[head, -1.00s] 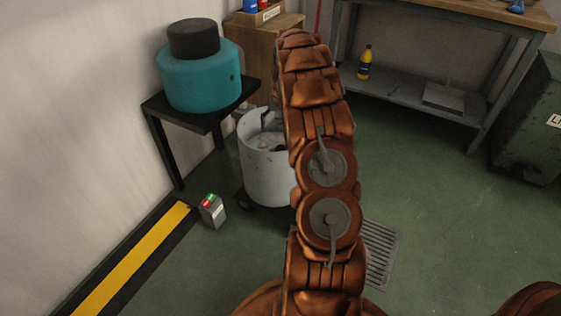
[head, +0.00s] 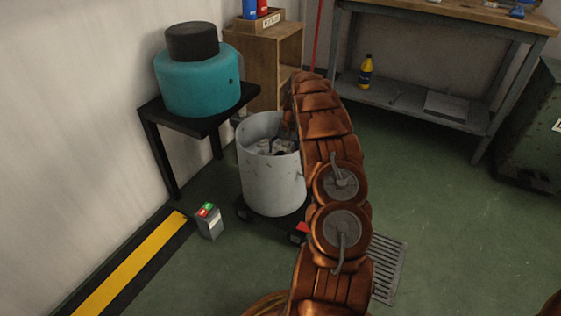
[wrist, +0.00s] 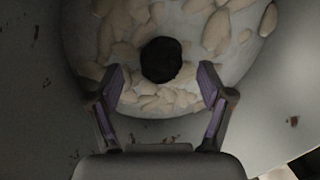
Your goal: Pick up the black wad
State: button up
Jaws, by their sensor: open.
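The black wad (wrist: 161,60) is a small dark round lump in the wrist view. It lies among pale flat pieces (wrist: 216,30) at the bottom of a round, light-walled container (wrist: 60,95). My gripper (wrist: 162,82) is open, with one finger on each side of the picture just below the wad. The fingers appear apart from the wad, though the height gap cannot be judged.
A teal machine with a black top (head: 197,82) stands on a black table (head: 205,122) beside the drum. A small grey box with red and green buttons (head: 209,221) is on the floor. A wooden cabinet (head: 270,65) and a workbench (head: 430,112) stand behind.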

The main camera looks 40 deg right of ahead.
jog(key=f, duration=0.2)
jog(key=shift+w+a+f, duration=0.15)
jog(key=shift+a+f, duration=0.05)
jog(key=shift+f, duration=0.2)
jog(key=shift+r, duration=0.1)
jog(key=c, duration=1)
